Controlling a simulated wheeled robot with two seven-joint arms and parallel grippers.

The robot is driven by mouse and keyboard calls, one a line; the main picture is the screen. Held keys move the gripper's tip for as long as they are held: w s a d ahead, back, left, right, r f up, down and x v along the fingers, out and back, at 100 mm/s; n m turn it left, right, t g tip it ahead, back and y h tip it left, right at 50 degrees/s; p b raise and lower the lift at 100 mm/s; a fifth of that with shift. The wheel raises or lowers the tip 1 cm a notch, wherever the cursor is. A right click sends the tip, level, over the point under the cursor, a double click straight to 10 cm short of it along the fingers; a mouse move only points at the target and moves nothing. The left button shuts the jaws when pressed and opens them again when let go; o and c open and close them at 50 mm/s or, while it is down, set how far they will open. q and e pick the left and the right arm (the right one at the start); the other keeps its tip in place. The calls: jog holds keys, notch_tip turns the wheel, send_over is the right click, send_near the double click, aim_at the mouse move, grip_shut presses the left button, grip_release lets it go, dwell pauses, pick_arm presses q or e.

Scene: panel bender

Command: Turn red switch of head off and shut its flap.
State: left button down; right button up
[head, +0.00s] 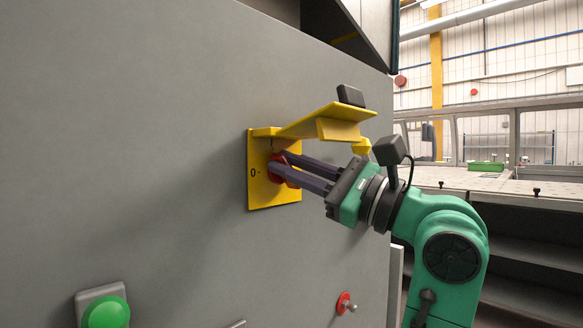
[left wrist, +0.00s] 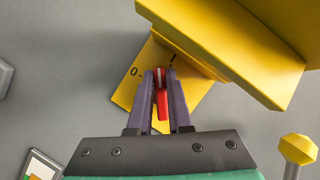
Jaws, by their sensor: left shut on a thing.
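The red switch (head: 277,168) sits on a yellow plate (head: 262,193) on the grey machine wall. My left gripper (head: 282,167) reaches it from the right and is shut on its handle. In the left wrist view the red handle (left wrist: 162,100) lies between the two purple fingers (left wrist: 161,92). A "0" mark is left of the switch and another mark is above it. The handle's tip lies between them; I cannot tell its exact setting. The yellow flap (head: 330,116) stands open, sticking out above the switch and gripper. My right gripper is not in view.
A green button (head: 105,312) and a small red-based toggle (head: 345,303) are lower on the wall. The flap overhangs my gripper closely. The wall left of the plate is bare.

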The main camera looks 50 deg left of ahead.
pick_arm(q)
jog(key=shift+f+n+g+h, duration=0.1)
jog(key=shift+n+g+h, duration=0.4)
jog(key=shift+n, duration=0.9)
jog(key=c, duration=0.8)
grip_release()
jog(key=shift+c, duration=0.2)
